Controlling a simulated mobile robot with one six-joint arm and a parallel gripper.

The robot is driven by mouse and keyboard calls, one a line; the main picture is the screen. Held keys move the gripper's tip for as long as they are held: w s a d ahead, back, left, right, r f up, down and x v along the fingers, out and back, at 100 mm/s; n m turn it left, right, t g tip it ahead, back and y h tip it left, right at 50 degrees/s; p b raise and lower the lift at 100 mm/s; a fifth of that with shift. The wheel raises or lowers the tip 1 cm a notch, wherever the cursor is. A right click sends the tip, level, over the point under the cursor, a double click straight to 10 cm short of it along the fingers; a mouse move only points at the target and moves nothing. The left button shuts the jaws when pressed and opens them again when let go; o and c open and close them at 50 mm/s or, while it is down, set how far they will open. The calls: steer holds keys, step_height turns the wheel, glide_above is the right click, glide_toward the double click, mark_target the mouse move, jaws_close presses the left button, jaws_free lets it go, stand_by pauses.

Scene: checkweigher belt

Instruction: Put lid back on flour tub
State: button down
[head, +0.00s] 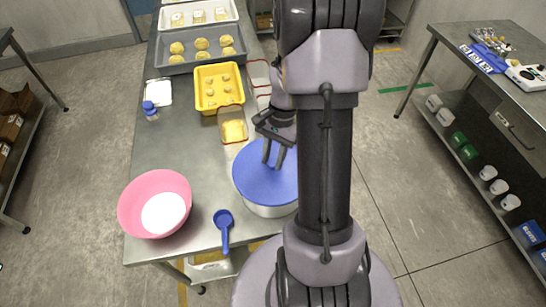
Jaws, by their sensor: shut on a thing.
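The flour tub (270,210) is a white round tub near the front right of the steel table, partly hidden behind my arm. The blue round lid (258,184) lies over the top of the tub and looks roughly level. I cannot tell whether it is seated on the rim or held just above it. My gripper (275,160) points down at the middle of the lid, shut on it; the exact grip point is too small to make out. My arm covers the right edge of the lid and tub.
A pink bowl (135,203) with white contents stands at the front left, beside a blue scoop (223,218). Behind are a clear container (233,112) with yellow contents, a yellow tray (205,108), a blue-capped bottle (150,109) and a grey tray (175,69). The table's left-middle is clear.

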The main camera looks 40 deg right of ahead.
stand_by(0.3)
steer(key=c, duration=0.5)
jaws_free()
steer(key=shift+r+p, duration=2.85)
steer(key=shift+r, duration=0.65)
jaws_close()
steer(key=shift+f, duration=0.1)
steer(key=shift+f+b, duration=2.5)
steer(key=shift+f, duration=0.55)
